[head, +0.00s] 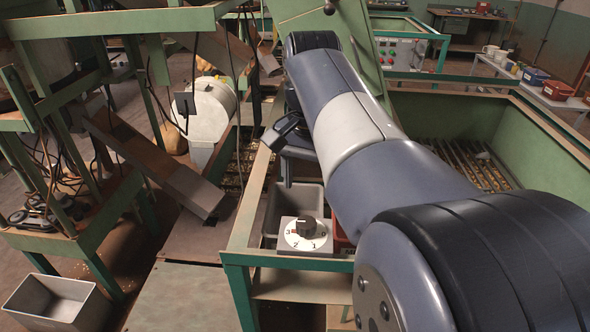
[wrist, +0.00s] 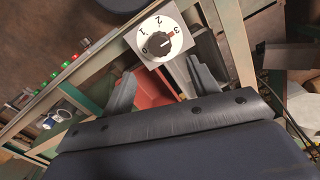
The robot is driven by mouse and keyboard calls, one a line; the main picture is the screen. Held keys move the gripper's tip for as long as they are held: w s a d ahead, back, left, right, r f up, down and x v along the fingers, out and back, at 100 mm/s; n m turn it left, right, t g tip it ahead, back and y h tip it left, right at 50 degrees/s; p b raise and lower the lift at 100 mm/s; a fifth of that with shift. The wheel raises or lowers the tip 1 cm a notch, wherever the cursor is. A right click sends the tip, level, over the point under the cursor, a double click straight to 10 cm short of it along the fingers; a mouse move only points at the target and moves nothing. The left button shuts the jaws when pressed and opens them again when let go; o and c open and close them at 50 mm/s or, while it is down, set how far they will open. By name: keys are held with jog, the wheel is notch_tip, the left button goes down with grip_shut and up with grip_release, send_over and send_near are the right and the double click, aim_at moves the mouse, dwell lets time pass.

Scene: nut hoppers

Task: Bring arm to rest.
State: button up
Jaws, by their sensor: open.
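My arm reaches from the lower right over the green-framed bench in the head view. My gripper (head: 286,170) is above the bench, just behind a numbered dial (head: 305,236), and the arm partly hides it. In the wrist view my gripper (wrist: 162,88) shows two grey fingers spread apart with nothing between them. The dial (wrist: 160,38) lies beyond the fingertips there, apart from them. It has a white face marked 0 to 3 and a dark knob with a red mark on the side toward 3.
A grey bin (head: 275,213) stands behind the dial, and a red bin (wrist: 150,88) shows between my fingers. A sloping chute (head: 155,165) and a white drum (head: 210,108) are left. A pale box (head: 55,303) sits on the floor. A green hopper (head: 450,115) stands right.

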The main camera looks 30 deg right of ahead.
aim_at(307, 221)
jog(key=shift+r, duration=0.25)
jog(key=shift+f, duration=0.15)
notch_tip(307, 221, down, 11)
jog(key=shift+r+p, duration=0.2)
jog(key=shift+p, duration=0.25)
dwell(0.3)
jog(key=shift+r, duration=0.1)
